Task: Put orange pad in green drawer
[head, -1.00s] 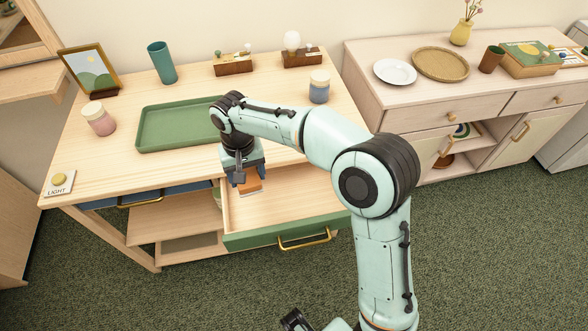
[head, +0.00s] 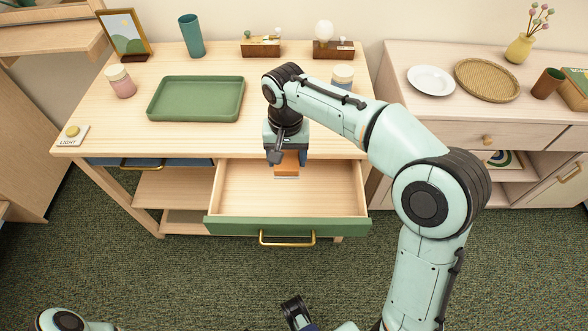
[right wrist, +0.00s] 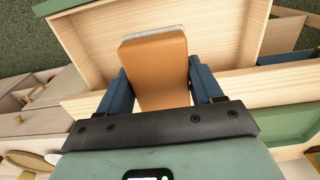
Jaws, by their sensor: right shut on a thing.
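The orange pad (head: 288,164) has a pale edge and is held between the fingers of my right gripper (head: 287,160). The right wrist view shows the pad (right wrist: 155,68) between the two blue fingers (right wrist: 158,88). The green drawer (head: 236,228) is pulled open, with a brass handle and an empty-looking pale wooden inside. The gripper and pad are over the drawer's back part, near the tabletop edge. I cannot tell whether the pad touches the drawer floor. A dark part of what looks like my left gripper (head: 296,311) shows at the bottom edge; its fingers are mostly cut off.
The table (head: 130,130) bears a green tray (head: 196,118), jars, a cup and a picture frame. A shut blue drawer (head: 185,162) is left of the green one. A sideboard (head: 440,125) with a white plate stands at the right. The drawer's front part is clear.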

